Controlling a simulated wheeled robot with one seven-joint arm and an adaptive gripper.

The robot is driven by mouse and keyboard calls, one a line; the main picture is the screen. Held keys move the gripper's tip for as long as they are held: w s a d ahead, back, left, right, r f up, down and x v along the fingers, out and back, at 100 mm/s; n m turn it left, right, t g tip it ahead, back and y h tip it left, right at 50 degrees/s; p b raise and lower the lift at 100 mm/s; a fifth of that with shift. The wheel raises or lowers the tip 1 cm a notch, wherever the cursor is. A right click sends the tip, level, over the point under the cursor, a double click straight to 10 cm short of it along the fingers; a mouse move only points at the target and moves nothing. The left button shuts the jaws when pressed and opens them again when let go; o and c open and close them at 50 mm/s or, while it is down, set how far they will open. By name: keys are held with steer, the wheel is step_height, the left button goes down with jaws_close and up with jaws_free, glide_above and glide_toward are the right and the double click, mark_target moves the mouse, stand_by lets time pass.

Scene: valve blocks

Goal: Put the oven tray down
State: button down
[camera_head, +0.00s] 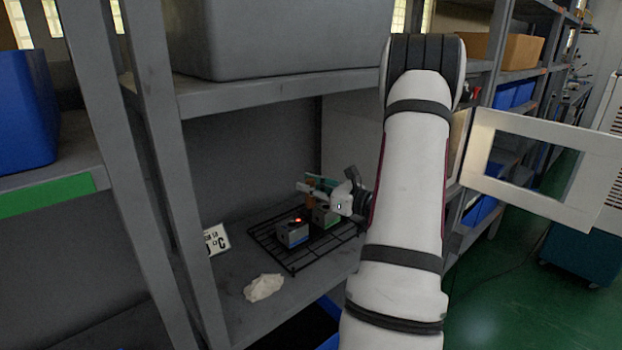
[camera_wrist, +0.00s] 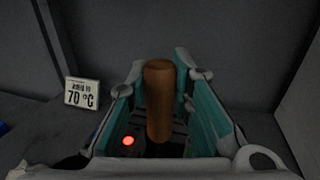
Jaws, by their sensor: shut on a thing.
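The oven tray is a black wire rack (camera_head: 270,246) low in the shelf bay in the head view. It looks level; I cannot tell if it touches the shelf board. A grey block with a blue base and a red light (camera_head: 291,236) and a block with a green part (camera_head: 326,216) are on it. My gripper (camera_head: 316,187) has teal fingers and is over the tray's far part. In the wrist view the fingers are shut around an upright brown handle (camera_wrist: 158,100). The handle's lower end and its join to the tray are hidden.
A small sign reading 70 °C (camera_head: 216,239) stands left of the tray. A crumpled white cloth (camera_head: 263,288) lies near the shelf's front edge. A shelf post (camera_head: 170,170) stands left. A large grey bin (camera_head: 270,40) is on the board above. A wall closes the bay behind.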

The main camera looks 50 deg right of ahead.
stand_by(0.3)
steer(key=c, duration=1.8)
jaws_free()
steer(key=shift+f, duration=0.15)
steer(key=o, duration=0.4)
steer(key=shift+c, duration=0.2)
steer(key=shift+s+r, duration=0.2)
steer(key=s, duration=1.1)
steer(key=shift+s, duration=0.35)
steer(key=shift+d, duration=0.15)
